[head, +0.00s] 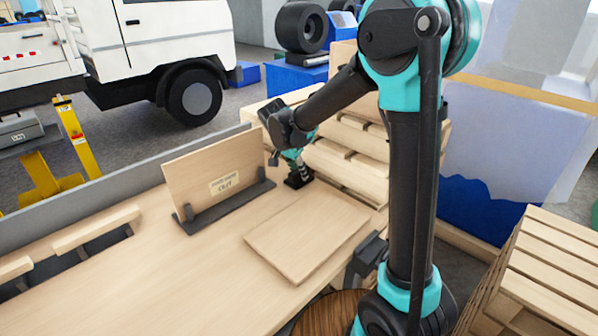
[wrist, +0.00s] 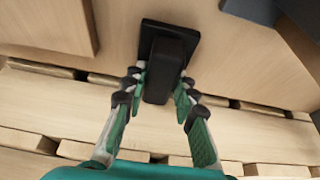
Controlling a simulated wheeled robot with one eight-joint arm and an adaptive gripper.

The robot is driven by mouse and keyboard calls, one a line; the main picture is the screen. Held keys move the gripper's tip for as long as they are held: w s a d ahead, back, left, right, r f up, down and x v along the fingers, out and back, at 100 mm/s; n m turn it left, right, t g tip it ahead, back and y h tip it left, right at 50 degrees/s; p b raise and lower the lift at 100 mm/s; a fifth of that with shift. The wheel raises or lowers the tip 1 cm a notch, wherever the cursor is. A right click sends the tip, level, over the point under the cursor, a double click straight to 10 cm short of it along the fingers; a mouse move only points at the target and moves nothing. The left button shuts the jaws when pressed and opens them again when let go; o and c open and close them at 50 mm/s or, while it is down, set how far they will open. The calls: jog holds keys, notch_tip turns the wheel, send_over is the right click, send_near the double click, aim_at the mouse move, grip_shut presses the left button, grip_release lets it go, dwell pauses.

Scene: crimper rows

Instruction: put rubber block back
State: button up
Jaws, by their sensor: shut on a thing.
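The black rubber block (wrist: 164,72) stands between my gripper's green fingers in the wrist view, one finger on each side. My gripper (wrist: 160,88) is shut on it. Beyond the block's far end lies a wider flat black square (wrist: 185,38); I cannot tell whether it is part of the block or a pad under it. In the head view my gripper (head: 298,164) points down at the table's far right edge, and the dark block (head: 297,180) shows below it at the tabletop. Its contact with the table is partly hidden.
A wooden board with a label (head: 215,168) stands in a dark holder (head: 226,207) left of my gripper. A flat wooden board (head: 306,235) lies in front on the table (head: 190,270). Wooden pallets (head: 350,160) stand behind, with more pallets (head: 550,270) at right.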

jog(key=o, duration=1)
jog(key=shift+f, duration=0.1)
jog(key=v, duration=1.2)
